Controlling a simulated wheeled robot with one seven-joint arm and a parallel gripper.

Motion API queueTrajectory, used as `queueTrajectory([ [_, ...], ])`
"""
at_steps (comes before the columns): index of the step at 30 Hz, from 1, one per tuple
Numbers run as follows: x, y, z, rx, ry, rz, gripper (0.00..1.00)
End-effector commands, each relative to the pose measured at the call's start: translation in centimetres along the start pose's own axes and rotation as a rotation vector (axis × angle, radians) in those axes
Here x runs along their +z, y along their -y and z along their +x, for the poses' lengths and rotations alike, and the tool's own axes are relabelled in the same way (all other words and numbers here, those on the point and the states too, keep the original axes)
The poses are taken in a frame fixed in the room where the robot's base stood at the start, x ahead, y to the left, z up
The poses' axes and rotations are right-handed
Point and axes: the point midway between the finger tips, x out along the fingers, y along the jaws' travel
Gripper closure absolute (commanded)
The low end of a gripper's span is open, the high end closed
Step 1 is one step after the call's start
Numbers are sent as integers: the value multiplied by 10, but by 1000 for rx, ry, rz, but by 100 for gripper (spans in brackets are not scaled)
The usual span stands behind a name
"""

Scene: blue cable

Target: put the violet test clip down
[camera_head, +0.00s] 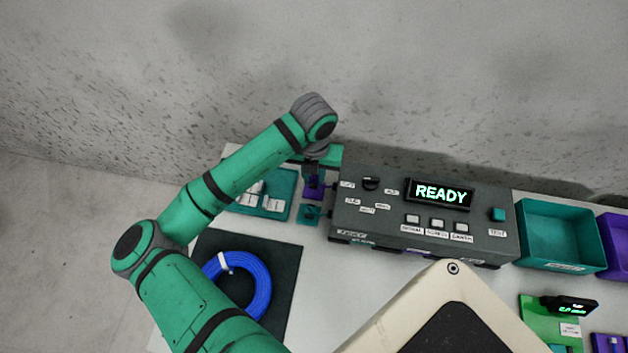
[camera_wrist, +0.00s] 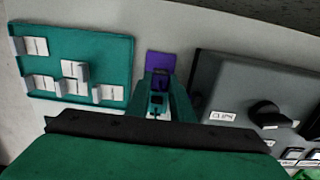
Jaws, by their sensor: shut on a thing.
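My gripper (camera_head: 313,178) points down over a small violet square (camera_head: 314,190) between the teal tray and the grey device. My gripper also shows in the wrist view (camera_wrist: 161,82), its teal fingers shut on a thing. The violet square (camera_wrist: 160,60) shows just beyond the fingertips there. The held violet test clip is largely hidden by the fingers, and I cannot tell its outline from the violet square. I cannot tell whether it touches the surface below. A teal square pad (camera_head: 308,214) with a small dark-topped part lies just in front of the violet one.
The teal tray (camera_head: 283,179) with white-labelled pieces is to the left. The grey device (camera_head: 390,222), its display (camera_head: 440,194) reading READY, stands close on the right. A blue cable coil (camera_head: 262,285) lies on a dark mat (camera_head: 288,265). A teal bin (camera_head: 562,203) is farther right.

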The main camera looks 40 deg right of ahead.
Motion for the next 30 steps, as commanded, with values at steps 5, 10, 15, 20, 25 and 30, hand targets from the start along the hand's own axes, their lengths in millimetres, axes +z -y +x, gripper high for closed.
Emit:
queueTrajectory([
  [5,4,0,15,-2,-2,-1,99],
  [10,3,0,35,-1,-1,0,99],
  [15,3,-1,37,0,0,0,99],
  [20,3,-1,38,0,0,0,99],
  [25,3,-1,40,0,0,0,61],
  [30,3,-1,40,0,0,0,61],
])
